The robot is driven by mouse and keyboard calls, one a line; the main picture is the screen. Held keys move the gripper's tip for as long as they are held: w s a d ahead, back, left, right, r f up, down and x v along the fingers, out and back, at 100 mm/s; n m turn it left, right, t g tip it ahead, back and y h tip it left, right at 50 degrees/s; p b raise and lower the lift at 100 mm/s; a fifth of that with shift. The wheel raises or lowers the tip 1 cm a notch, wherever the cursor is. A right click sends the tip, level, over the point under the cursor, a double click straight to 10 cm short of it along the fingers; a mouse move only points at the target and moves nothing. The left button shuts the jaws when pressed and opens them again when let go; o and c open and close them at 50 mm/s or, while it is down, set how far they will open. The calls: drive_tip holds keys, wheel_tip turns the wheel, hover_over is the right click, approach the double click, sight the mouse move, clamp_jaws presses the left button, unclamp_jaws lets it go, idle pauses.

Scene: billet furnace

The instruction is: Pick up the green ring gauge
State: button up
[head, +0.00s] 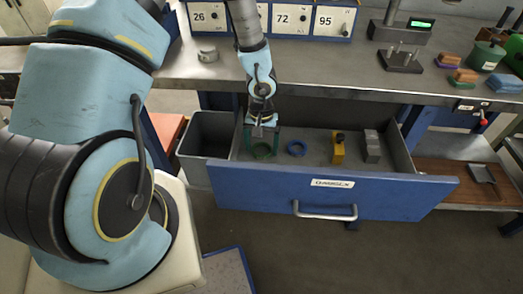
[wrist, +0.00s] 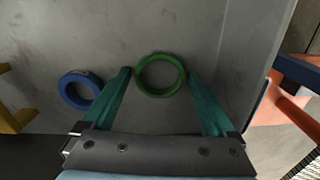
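The green ring gauge (head: 262,152) lies flat on the floor of the open blue drawer, near its left end. In the wrist view the green ring (wrist: 160,55) shows whole, with a clear hole. My gripper (head: 262,143) is over it, pointing down, with its teal fingers spread. In the wrist view my gripper (wrist: 160,73) is open, one fingertip close to each side of the ring. Whether the fingertips touch the ring I cannot tell.
A blue ring (wrist: 66,90) lies just left of the left finger in the wrist view. A yellow block (head: 338,152) and a grey block (head: 371,150) stand farther right in the drawer (head: 390,190). A grey bin (head: 208,128) stands left of the drawer, and the bench top (head: 300,62) overhangs behind.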

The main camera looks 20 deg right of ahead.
drive_tip(key=c, duration=1.2)
